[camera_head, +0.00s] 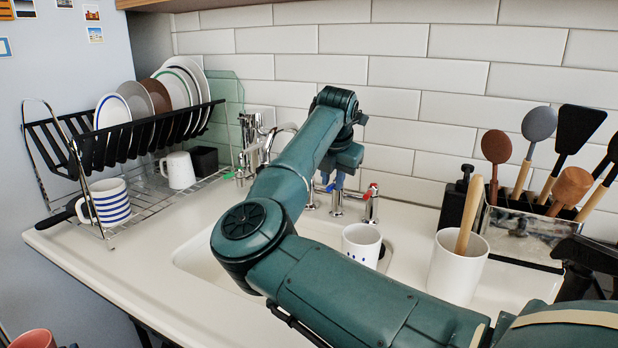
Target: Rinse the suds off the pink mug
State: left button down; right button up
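A pink mug (33,339) shows at the bottom left edge, in front of the counter and cut off by the frame. Only its upper part is seen, and I cannot make out suds on it. Small dark parts beside it may be my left gripper, but too little shows to tell its hold. My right arm reaches across the sink (190,262). My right gripper (341,180) points down at the taps by the back wall, close to the blue-marked tap (333,188). Its fingertips are too small and overlapped to tell whether they are open or shut.
A red-marked tap (371,204) stands right of the gripper. A white mug (361,243) stands behind my forearm. A utensil crock (458,265) and utensil box (522,236) are at right. A dish rack (150,135) and blue-striped mug (107,202) are at left.

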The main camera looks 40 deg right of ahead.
jog(key=shift+o, duration=1)
jog(key=p+v, duration=0.1)
jog(key=v, duration=1.1)
